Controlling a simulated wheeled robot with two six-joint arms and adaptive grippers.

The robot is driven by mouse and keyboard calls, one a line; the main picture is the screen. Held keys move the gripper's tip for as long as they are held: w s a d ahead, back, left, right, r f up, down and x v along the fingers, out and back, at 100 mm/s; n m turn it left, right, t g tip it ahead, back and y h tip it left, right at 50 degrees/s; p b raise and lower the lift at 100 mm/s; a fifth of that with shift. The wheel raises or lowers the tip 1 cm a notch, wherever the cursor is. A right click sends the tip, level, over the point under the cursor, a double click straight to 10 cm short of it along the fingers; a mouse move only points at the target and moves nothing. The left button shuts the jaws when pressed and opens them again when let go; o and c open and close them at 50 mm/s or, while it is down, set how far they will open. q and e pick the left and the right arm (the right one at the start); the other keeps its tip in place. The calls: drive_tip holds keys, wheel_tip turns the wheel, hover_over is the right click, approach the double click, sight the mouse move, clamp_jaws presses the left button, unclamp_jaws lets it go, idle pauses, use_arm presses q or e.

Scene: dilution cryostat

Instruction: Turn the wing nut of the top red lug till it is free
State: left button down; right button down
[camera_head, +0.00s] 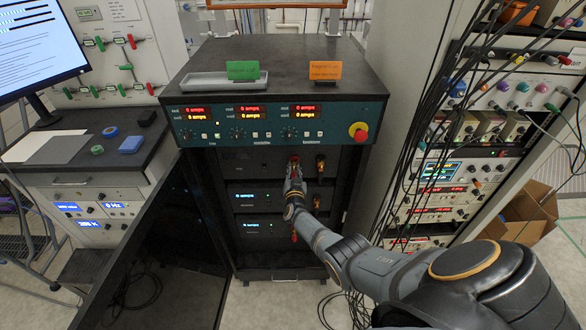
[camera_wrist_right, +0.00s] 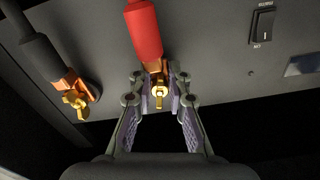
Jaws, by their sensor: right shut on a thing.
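The top red lug (camera_wrist_right: 146,32) shows in the wrist view as a red sleeve ending in a copper lug on the dark panel. Its brass wing nut (camera_wrist_right: 159,92) sits between the fingertips of my right gripper (camera_wrist_right: 158,88), which is shut on it. In the head view, my right gripper (camera_head: 293,172) reaches into the rack at the top unit, with a bit of the red lug (camera_head: 295,159) showing just above it. The fingers hide part of the nut's sides. My left gripper is in neither view.
A black-sleeved lug (camera_wrist_right: 45,55) with its own brass wing nut (camera_wrist_right: 76,100) sits close beside the red one. A rocker switch (camera_wrist_right: 263,22) is on the same panel. A tray (camera_head: 220,82) and two signs stand on the rack top. Black cables hang at the right.

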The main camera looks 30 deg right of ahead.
drive_tip(key=shift+w+d+r, duration=0.1)
drive_tip(key=shift+r, duration=0.15)
idle(0.4)
drive_tip(key=c, duration=1.3)
unclamp_jaws()
drive_tip(key=shift+f, duration=0.1)
drive_tip(key=shift+f, duration=0.1)
drive_tip(key=shift+s+a+f+n, duration=0.1)
drive_tip(key=shift+s+a+n, duration=0.25)
drive_tip(key=shift+s, duration=0.3)
drive_tip(key=v, duration=1)
drive_tip(key=shift+s+a, duration=0.15)
drive_tip(key=shift+s, duration=0.15)
